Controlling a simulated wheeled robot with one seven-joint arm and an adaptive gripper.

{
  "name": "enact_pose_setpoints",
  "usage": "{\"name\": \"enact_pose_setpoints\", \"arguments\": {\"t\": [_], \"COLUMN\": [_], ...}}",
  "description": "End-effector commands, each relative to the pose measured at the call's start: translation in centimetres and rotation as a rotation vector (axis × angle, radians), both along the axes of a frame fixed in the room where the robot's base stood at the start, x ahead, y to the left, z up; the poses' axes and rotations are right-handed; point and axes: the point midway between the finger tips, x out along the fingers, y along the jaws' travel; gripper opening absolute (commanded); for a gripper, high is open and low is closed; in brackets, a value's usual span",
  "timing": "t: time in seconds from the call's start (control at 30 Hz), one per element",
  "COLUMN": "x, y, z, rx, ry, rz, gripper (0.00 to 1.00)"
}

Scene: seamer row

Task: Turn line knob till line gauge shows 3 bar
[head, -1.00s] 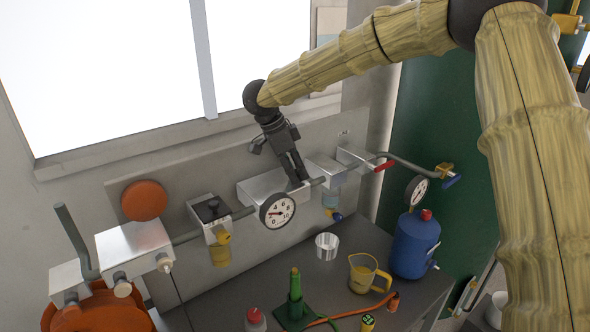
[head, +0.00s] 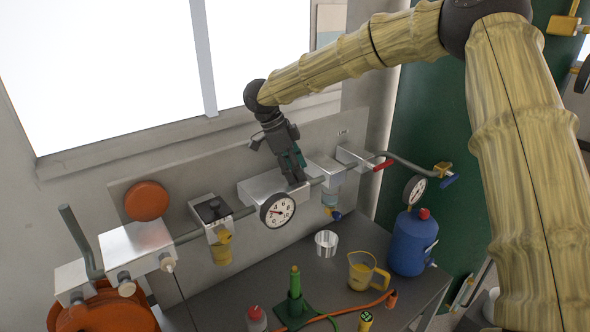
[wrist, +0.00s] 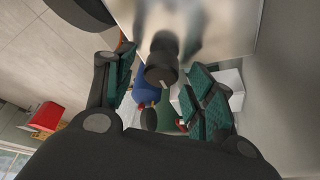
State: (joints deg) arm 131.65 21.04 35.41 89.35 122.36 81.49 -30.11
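The line gauge (head: 277,210) is a white dial with a dark rim on the pipe run along the wall panel. Its needle points toward the left side of the dial; the numbers are too small to read surely. My gripper (head: 294,178) points down at the silver block (head: 258,187) just behind and right of the gauge. In the wrist view, a dark round knob (wrist: 161,68) with a pale mark stands between the green-padded fingers of my gripper (wrist: 163,85). Gaps show on both sides, so the fingers look open around it. The knob is hidden in the head view.
A red-handled valve (head: 383,165) is right on the pipe; a box with a black top (head: 212,209) is left. A second gauge (head: 415,189) sits by the blue tank (head: 412,245). A yellow jug (head: 361,274), metal cup (head: 326,243) and green stand (head: 295,290) are on the bench below.

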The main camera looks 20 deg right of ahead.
Motion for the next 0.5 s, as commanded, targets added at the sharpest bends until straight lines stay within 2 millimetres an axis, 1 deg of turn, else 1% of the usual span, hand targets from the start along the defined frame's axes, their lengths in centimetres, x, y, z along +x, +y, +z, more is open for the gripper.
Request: {"name": "enact_pose_setpoints", "arguments": {"t": [0.17,0.27,0.37,0.5], "x": [0.0,0.1,0.3,0.5], "y": [0.0,0.3,0.7,1.6], "z": [0.1,0.6,1.6,3.8], "rx": [0.000,0.001,0.000,0.002], "ry": [0.000,-0.001,-0.002,-0.002], "rz": [0.000,0.000,0.000,0.000], "gripper": [0.54,0.54,0.54,0.54]}}
